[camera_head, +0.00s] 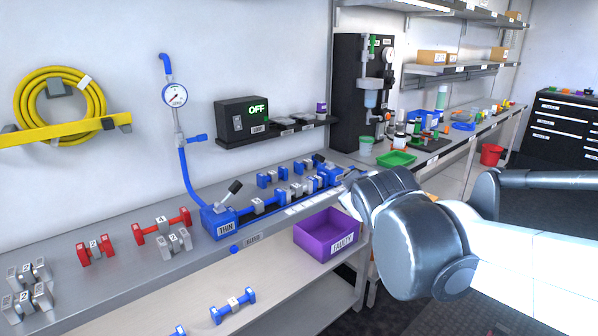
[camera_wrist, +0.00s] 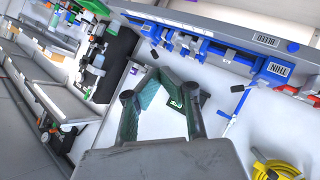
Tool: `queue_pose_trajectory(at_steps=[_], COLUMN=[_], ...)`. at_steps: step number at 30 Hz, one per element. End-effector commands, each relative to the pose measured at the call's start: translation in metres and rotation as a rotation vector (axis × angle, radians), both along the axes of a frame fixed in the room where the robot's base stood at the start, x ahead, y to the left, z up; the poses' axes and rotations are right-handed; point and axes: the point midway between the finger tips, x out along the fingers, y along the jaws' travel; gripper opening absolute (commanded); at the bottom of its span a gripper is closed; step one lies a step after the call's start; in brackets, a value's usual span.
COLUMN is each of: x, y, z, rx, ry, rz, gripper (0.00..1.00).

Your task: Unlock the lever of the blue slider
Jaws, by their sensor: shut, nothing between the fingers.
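The blue block labelled THIN (camera_head: 220,224) sits at the left end of a blue rail on the bench. A grey lever with a black tip (camera_head: 234,188) slants up from it. Another blue block (camera_head: 326,170) with a dark lever (camera_head: 318,158) is at the rail's right end. In the wrist view the rail is upside down, with the THIN block (camera_wrist: 277,69) at right. My gripper (camera_wrist: 162,76) is shut and empty, apart from the blocks and levers. In the head view my wrist hides its fingers near the rail's right end. I cannot tell whether either lever is locked.
Several blue clamps (camera_head: 291,192) stand along the rail. A gauge (camera_head: 175,96) with a blue hose rises behind the THIN block. A black box reading OFF (camera_head: 240,117) stands on a wall shelf. A purple bin (camera_head: 327,237) is below the bench. Red clamps (camera_head: 161,227) lie left.

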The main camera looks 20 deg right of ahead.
Motion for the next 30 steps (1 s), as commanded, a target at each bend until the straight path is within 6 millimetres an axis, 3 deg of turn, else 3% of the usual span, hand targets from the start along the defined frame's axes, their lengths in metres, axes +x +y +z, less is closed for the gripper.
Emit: queue_pose_trajectory(at_steps=[6,17,24,30], x=[0.057,0.137,0.183,0.216], y=[-0.028,-0.061,-0.076,-0.085], z=[0.018,0.035,0.030,0.015], rx=[-0.228,-0.624,-0.894,-1.118], ry=[-0.095,-0.221,-0.287,-0.332], rz=[0.061,0.173,0.253,0.323], gripper=[0.00,0.00,0.00,0.00])
